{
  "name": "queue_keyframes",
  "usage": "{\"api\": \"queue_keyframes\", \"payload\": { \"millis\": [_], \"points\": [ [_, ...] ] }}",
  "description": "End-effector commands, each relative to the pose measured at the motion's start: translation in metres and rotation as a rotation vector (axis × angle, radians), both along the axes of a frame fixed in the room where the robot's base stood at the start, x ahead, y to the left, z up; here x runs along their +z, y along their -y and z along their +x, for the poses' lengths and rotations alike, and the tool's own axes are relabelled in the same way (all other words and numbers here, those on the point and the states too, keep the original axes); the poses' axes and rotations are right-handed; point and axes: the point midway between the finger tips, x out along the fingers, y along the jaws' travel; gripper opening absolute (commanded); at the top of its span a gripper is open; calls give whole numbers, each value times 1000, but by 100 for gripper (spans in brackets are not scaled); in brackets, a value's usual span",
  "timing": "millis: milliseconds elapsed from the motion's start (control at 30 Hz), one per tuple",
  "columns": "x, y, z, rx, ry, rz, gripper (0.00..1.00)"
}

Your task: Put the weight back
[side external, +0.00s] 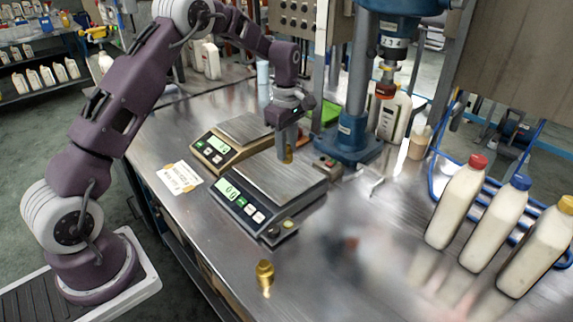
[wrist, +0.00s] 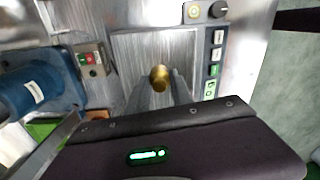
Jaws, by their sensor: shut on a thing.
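My gripper (side external: 287,150) is shut on a small brass weight (side external: 289,155), pointing down over the far part of the front scale's metal plate (side external: 270,181). The wrist view also shows the brass weight (wrist: 160,76) between my fingertips (wrist: 161,88), against the plate (wrist: 135,50). I cannot tell exactly how far it is above the plate. The front scale's green display (side external: 228,189) seems to read zero. A second brass weight (side external: 265,274) stands upright on the bare table in front of that scale.
A tan scale (side external: 212,149) stands behind the front one, beside a paper label (side external: 180,177). A blue press column (side external: 352,135) stands at the back. Bottles with red (side external: 457,205), blue (side external: 496,226) and yellow (side external: 540,250) caps are at right. The front middle table is mostly clear.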

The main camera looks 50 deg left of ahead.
Motion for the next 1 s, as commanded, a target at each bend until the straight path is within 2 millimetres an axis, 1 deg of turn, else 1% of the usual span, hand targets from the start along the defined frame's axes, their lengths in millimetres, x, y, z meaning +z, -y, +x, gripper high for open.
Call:
{"api": "queue_keyframes", "payload": {
  "millis": [33,100,167,233,267,367,400,467,500,600,633,667,733,900,1000],
  "points": [
    [11,0,1,0,3,0,0],
    [22,1,1,-3,3,-1,0],
    [26,7,1,-26,0,-1,0],
    [25,21,1,-87,-2,-1,0],
    [22,30,2,-127,-2,-2,0],
    [10,67,1,-287,-3,-2,0],
    [4,83,0,-357,-4,-2,0],
    [-5,107,-3,-467,-4,-2,0],
    [-10,123,-6,-537,-5,-3,0],
    [-21,154,-13,-684,-3,-2,0],
    [-23,160,-15,-716,-1,-2,0],
    [-25,165,-16,-740,-1,-2,0],
    [-35,172,-19,-776,-4,-1,0],
    [-76,173,-19,-786,-4,-2,0],
    [-90,173,-19,-784,-3,-1,0]
  ]
}}
